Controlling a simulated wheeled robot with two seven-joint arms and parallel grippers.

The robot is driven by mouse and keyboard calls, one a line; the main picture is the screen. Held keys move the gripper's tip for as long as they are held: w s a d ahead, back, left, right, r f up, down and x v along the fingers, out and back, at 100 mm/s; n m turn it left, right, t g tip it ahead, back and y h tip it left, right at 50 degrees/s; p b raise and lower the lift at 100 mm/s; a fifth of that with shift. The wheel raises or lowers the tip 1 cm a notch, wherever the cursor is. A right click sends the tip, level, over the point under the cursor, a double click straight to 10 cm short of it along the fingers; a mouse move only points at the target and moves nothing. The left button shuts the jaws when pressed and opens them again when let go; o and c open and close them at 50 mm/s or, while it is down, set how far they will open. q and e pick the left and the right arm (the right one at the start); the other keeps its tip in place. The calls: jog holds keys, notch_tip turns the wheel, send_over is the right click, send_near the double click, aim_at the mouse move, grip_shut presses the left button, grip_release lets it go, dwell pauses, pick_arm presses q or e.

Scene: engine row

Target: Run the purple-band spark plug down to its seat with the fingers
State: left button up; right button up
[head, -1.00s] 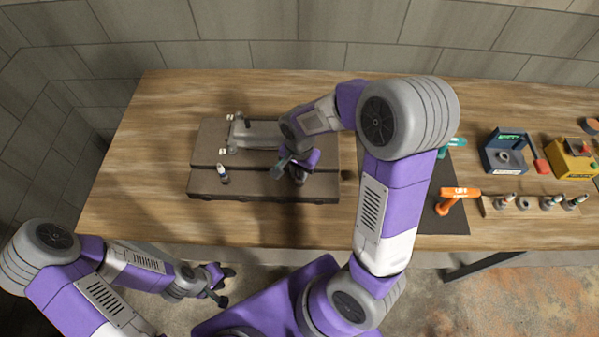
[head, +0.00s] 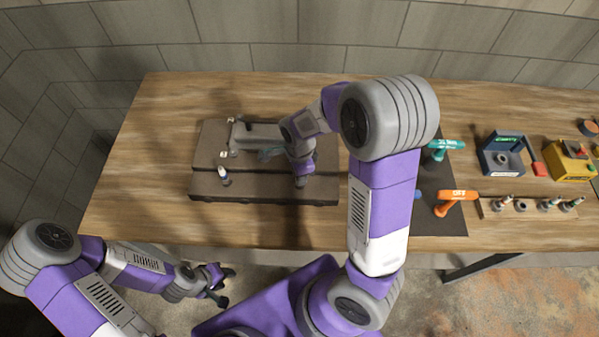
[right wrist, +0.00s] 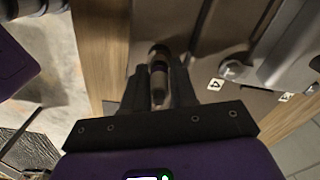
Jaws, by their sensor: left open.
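My right gripper (head: 303,181) points down at the right part of the dark engine block (head: 262,188). In the right wrist view its two fingers (right wrist: 160,92) stand on either side of a slim grey-and-dark spark plug (right wrist: 158,76). Whether they press on it is not clear. No purple band can be made out, and in the head view the gripper hides this plug. Another plug with a white top (head: 223,174) stands upright in the block at the left. My left gripper (head: 222,286) is open and empty, low in front of the table.
A grey part (head: 255,133) sits at the back of the block. To the right are a dark mat with a teal-handled tool (head: 443,145) and an orange-handled tool (head: 457,195), a rack of several plugs (head: 530,206), a blue device (head: 503,155) and a yellow box (head: 572,158).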

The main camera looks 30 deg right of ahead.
jog(key=o, duration=0.3)
jog(key=shift+o, duration=0.2)
